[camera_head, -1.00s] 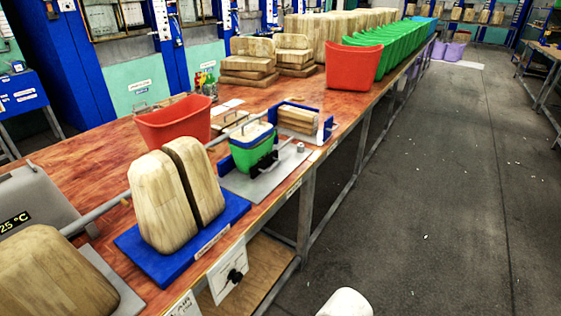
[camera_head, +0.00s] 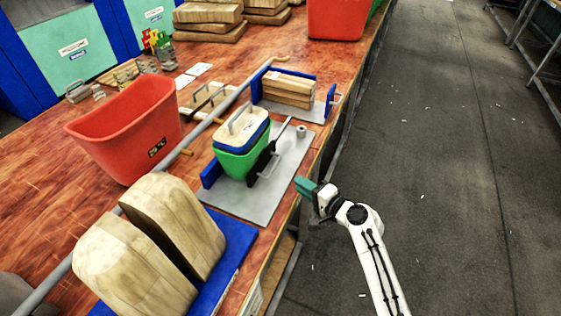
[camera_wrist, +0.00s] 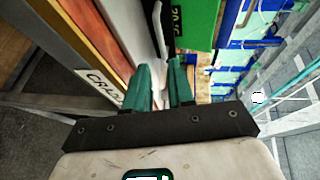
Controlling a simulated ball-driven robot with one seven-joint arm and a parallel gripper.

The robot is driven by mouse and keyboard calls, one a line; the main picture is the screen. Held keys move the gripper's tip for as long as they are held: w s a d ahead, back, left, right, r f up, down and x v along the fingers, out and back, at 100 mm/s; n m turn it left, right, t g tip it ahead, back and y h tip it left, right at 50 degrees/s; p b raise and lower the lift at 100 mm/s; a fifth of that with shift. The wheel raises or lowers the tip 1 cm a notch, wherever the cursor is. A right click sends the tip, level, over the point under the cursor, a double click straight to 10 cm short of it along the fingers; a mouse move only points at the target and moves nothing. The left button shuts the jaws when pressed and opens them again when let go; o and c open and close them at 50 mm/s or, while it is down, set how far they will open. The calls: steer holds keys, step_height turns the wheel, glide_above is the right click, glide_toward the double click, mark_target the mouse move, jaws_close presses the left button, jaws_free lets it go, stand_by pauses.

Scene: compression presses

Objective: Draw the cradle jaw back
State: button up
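The cradle is a grey plate (camera_head: 240,200) near the table's front edge, with a blue upright (camera_head: 211,173) at its left. A green tub (camera_head: 238,163) stands in it under a blue and wooden lid (camera_head: 243,130). The black jaw (camera_head: 262,158), with a metal handle, is at the tub's right side and looks close against it. In the wrist view the black jaw (camera_wrist: 164,22) and green tub (camera_wrist: 199,22) are ahead. My gripper (camera_head: 305,188), with teal fingers, is off the table's front edge, right of the plate. Its fingers (camera_wrist: 163,72) are apart with nothing seen between them.
A red bin (camera_head: 125,130) stands behind left. Large wooden blocks (camera_head: 135,260) on a blue base are at front left. A blue fixture with wooden boards (camera_head: 290,90) stands beyond the cradle. A small metal knob (camera_head: 301,131) is on the plate. The floor (camera_head: 430,180) at right is clear.

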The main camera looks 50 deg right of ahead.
mark_target(279, 179)
steer(key=w, duration=0.3)
steer(key=w+f, duration=0.1)
steer(key=w, duration=0.3)
steer(key=w+p, duration=0.1)
steer(key=w, duration=0.2)
steer(key=shift+w+d+f, duration=0.15)
steer(key=shift+w+f, duration=0.05)
steer(key=shift+f, duration=0.2)
steer(key=shift+c, duration=0.2)
jaws_close()
steer(key=shift+s, duration=0.15)
